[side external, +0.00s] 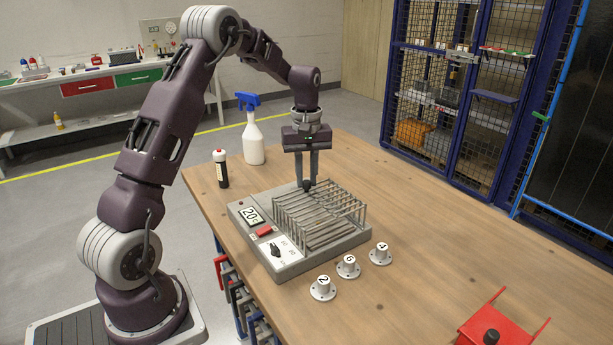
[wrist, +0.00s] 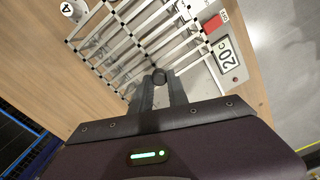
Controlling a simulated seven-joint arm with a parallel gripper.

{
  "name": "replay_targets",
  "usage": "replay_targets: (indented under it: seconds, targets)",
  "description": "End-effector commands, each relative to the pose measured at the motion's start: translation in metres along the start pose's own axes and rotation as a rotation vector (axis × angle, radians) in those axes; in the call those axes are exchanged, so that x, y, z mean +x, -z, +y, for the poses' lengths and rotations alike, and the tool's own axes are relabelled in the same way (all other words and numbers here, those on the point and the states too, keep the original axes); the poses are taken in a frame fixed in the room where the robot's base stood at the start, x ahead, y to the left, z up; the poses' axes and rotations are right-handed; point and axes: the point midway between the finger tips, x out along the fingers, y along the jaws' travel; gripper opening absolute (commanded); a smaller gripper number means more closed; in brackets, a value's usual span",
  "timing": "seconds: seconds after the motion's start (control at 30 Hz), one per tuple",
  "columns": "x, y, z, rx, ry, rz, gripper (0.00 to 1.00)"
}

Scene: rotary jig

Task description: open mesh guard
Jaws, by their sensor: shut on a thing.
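The grey jig base (side external: 305,265) stands on the wooden table. The mesh guard (side external: 335,208), a cage of thin metal bars, lies over its right part; it also shows in the wrist view (wrist: 128,40). My gripper (side external: 307,184) points down at the guard's back edge, its fingers shut on a round black knob (wrist: 160,76). The knob is mostly hidden between the fingertips in the side view. The base carries a display (side external: 251,215) reading 20, a red button (side external: 264,231) and a black dial (side external: 275,250).
Three numbered white flanged pieces (side external: 348,267) stand in front of the jig. A spray bottle (side external: 253,138) and a dark bottle (side external: 221,170) stand behind it. A red bracket (side external: 500,325) is at the front right. The table's right side is largely clear.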

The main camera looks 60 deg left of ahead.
Motion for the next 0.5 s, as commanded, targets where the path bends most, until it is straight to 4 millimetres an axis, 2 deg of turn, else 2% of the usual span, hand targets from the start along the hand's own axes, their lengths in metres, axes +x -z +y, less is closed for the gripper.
replay_targets:
  seconds: [0.17, 0.27, 0.5]
  targets:
    - [-0.001, 0.001, 0.000, -0.001, -0.001, 0.000, 0.00]
    - [-0.001, 0.012, -0.004, -0.004, -0.002, 0.001, 0.00]
    - [-0.001, 0.076, -0.030, -0.006, -0.002, 0.003, 0.00]
